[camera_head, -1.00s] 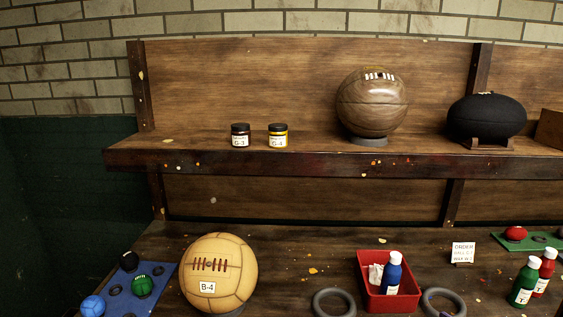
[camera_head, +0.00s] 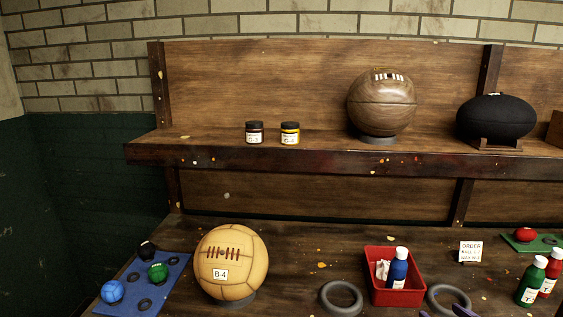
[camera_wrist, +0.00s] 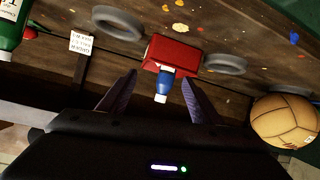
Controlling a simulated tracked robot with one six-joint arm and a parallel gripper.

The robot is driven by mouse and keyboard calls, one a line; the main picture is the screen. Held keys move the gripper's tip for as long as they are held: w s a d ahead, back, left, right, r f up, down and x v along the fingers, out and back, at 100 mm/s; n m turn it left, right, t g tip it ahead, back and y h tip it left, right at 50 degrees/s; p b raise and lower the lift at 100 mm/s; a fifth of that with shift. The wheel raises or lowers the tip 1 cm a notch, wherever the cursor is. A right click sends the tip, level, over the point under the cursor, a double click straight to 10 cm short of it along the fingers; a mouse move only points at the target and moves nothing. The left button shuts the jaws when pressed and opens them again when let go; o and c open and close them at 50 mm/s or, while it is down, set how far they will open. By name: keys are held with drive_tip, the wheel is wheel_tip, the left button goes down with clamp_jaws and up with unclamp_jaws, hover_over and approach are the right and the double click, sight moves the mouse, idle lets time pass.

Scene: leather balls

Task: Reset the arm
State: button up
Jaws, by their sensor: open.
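My gripper (camera_wrist: 158,76) is open and empty. In the wrist view its two purple-lined fingers stand apart. The blue bottle with a white cap (camera_wrist: 164,84) and the red tray (camera_wrist: 172,52) show beyond and between them, in a picture that looks upside down. In the head view only a purple finger part (camera_head: 463,311) shows at the bottom edge, near the right grey ring (camera_head: 448,297). The rest of my arm is out of that view.
The bench holds the tan B-4 ball (camera_head: 230,262), a blue mat (camera_head: 177,268) with small balls, a red tray (camera_head: 400,297), a grey ring (camera_head: 341,297), a sign (camera_head: 470,251) and green (camera_head: 531,281) and red bottles. A shelf (camera_head: 330,158) above carries jars and two balls.

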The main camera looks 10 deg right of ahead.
drive_tip(key=w+a+r+m+g+h, duration=0.1)
drive_tip(key=w+a+r+g+h, duration=0.2)
drive_tip(key=a+r, duration=0.6)
drive_tip(key=s+a+g+y, duration=0.1)
drive_tip(key=s+a, duration=0.3)
drive_tip(key=a, duration=0.3)
drive_tip(key=s+a+n+g+y, duration=0.1)
drive_tip(key=s+a, duration=0.3)
drive_tip(key=a, duration=0.4)
drive_tip(key=s+a+g+y, duration=0.2)
drive_tip(key=s+a+y, duration=0.1)
drive_tip(key=a, duration=0.4)
drive_tip(key=shift+s+a+n, duration=0.3)
drive_tip(key=shift+s, duration=0.1)
